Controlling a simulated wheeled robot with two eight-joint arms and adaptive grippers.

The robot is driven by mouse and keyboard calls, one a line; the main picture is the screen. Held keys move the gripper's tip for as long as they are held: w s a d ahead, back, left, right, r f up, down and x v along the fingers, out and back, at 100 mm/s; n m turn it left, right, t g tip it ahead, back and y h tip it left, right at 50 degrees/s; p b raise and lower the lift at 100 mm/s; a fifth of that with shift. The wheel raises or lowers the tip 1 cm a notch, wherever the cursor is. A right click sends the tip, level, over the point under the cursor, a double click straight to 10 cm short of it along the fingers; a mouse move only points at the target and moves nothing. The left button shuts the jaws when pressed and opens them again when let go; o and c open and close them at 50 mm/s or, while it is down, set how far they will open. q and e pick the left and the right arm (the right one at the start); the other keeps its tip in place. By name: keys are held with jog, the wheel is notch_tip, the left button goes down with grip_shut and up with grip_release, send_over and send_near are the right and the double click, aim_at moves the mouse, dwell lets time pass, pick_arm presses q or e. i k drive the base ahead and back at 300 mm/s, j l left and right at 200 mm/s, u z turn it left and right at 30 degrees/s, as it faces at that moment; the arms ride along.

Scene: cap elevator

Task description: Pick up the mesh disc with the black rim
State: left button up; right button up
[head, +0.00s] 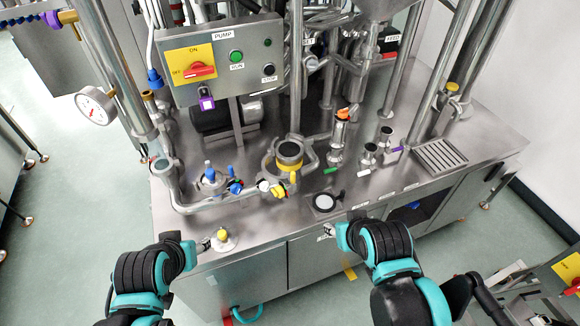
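A pale round disc with a black rim (324,202) lies near the front edge of the steel counter; it looks like the mesh disc, though its mesh is too small to make out. My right gripper (327,233) is just in front of the disc, at the counter's front edge, and apart from it. My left gripper (206,243) is at the front left of the counter, beside a pale round piece with a yellow knob (222,235). Whether it touches that piece is unclear. Both sets of fingers are too small to tell open from shut.
A yellow-collared round vessel with a dark top (289,153) stands behind the disc. Valves with blue and yellow handles (222,182) are to its left. Small steel fittings (369,154) and a slotted drain (439,155) are to the right. The pump panel (220,60) rises behind.

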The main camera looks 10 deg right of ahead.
aim_at(324, 202)
jog(key=l+u, duration=0.75)
jog(key=l, duration=0.2)
jog(key=k+l+u, duration=0.15)
jog(key=l+u, duration=0.25)
jog(key=k+l+u, duration=0.15)
jog(key=l+u, duration=0.2)
jog(key=l, duration=0.15)
